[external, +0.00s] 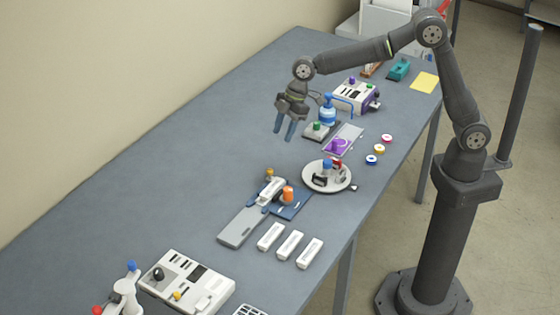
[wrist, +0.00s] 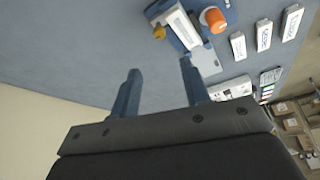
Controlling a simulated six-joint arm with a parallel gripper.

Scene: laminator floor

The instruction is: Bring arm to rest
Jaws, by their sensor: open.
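My gripper (external: 284,128) hangs from my raised arm above the far side of the table (external: 160,180), with its blue fingers pointing down. In the wrist view my gripper (wrist: 160,82) shows two blue fingers spread apart with nothing between them. The gripper is open and empty, clear of the objects on the table. The nearest items in the external view are a blue bottle-like device (external: 327,110) and a small box with a green button (external: 318,127), both to the right of the fingers.
A round white turntable (external: 340,184), a grey slide fixture (external: 238,228) with an orange knob (external: 288,194), and several white blocks (external: 290,244) stand along the near side. A white control panel (external: 205,290) is at the front. The table's left side is bare.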

